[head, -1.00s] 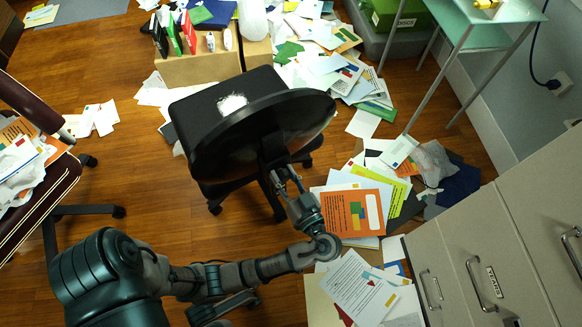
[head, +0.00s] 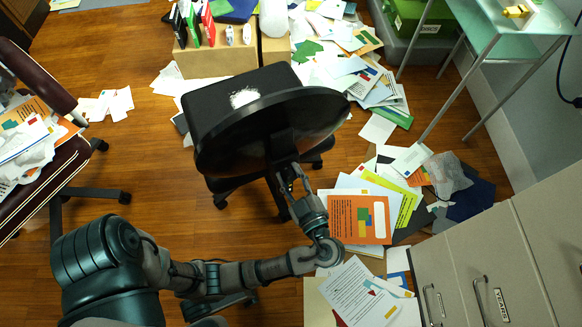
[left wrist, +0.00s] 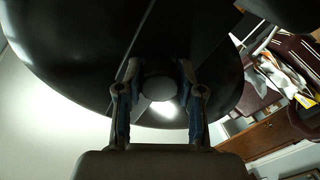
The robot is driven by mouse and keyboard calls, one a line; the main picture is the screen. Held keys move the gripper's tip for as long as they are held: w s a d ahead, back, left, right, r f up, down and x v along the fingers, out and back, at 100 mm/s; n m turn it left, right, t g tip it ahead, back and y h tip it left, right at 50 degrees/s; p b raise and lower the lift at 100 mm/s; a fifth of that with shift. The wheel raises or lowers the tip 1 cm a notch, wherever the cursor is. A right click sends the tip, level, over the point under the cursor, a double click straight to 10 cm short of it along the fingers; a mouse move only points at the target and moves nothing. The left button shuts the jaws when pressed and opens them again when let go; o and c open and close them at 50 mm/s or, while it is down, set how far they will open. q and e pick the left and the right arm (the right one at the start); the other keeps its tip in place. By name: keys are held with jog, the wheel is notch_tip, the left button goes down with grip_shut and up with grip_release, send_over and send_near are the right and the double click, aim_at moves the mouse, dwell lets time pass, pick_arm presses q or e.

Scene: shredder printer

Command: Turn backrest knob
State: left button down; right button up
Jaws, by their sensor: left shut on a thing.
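The black office chair has a dark round-edged backrest (head: 235,140), seen from behind and above in the head view. It also fills the top of the left wrist view (left wrist: 80,50). A round dark knob (left wrist: 158,90) on the back of the backrest sits between my left gripper's fingers. My left gripper (head: 287,178) is at the lower back of the backrest, shut on the knob. Its fingers (left wrist: 158,100) stand on both sides of the knob in the left wrist view. The knob is hidden in the head view. My right gripper is not in view.
Papers and folders (head: 365,215) lie on the floor right of the chair. Grey drawer cabinets (head: 480,250) stand at the lower right. A dark red chair (head: 40,150) piled with papers is at the left. A cardboard box (head: 215,60) stands behind.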

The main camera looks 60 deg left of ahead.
pick_arm(q)
jog(key=shift+f+n, duration=0.2)
jog(key=shift+n, duration=0.3)
jog(key=n, duration=0.4)
jog(key=c, duration=1.2)
grip_release()
jog(key=shift+n, duration=0.9)
jog(key=o, duration=0.8)
jog(key=shift+r, duration=0.1)
jog(key=shift+s+d, duration=0.1)
jog(key=shift+d, duration=2.9)
